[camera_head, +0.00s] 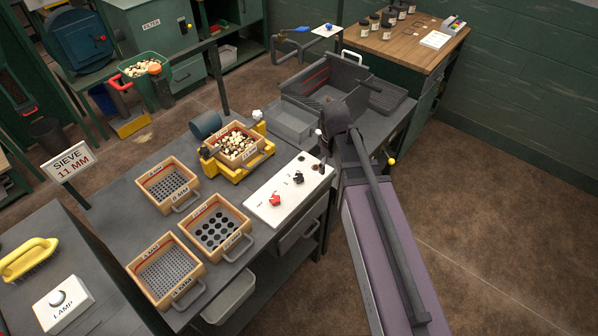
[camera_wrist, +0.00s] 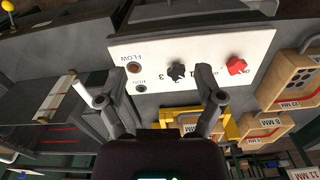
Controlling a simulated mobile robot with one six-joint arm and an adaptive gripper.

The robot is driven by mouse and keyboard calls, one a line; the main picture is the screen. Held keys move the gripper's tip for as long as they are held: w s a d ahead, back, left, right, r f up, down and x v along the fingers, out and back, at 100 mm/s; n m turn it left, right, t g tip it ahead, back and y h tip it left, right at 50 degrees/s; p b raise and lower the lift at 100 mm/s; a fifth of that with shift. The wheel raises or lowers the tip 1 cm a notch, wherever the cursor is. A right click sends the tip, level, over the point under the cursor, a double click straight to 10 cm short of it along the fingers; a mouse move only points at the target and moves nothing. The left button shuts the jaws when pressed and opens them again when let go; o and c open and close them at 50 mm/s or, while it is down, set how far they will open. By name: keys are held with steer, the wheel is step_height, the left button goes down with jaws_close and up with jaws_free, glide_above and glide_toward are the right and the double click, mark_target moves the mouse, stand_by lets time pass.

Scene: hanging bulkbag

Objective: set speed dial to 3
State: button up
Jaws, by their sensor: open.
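The speed dial is a black knob (camera_wrist: 176,71) on a white control panel (camera_wrist: 210,45). The digits 1, 2 and 3 are printed around it; where it points is too small to tell. In the head view the black knob (camera_head: 298,177) sits right of the red knob (camera_head: 275,199) on the panel (camera_head: 262,208). My gripper (camera_wrist: 140,82) is open and empty, its fingers spread wide. In the wrist view its right fingertip overlaps the panel just beside the black knob, and the knob lies between the fingers, nearer the right one; contact cannot be told.
A yellow sieve shaker (camera_head: 240,167) with a filled sieve stands behind the panel. Several wooden sieves (camera_head: 216,230) lie to the left on the bench. A grey metal tray (camera_head: 289,124) is behind my arm. The panel also carries a red knob (camera_wrist: 236,66) and a FLOW light (camera_wrist: 134,68).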

mark_target(299, 176)
steer(key=w+a+r+n+p, duration=0.1)
steer(key=w+a+r+n, duration=0.1)
steer(key=w+a+n, duration=0.3)
steer(key=a+n, duration=0.2)
steer(key=a, duration=0.2)
steer(key=shift+a+p, duration=0.35)
steer(key=shift+f, duration=0.1)
step_height(299, 176, down, 13)
steer(key=b, duration=1.3)
steer(key=shift+f+b, duration=0.2)
steer(key=shift+b, duration=0.2)
steer(key=c, duration=1.1)
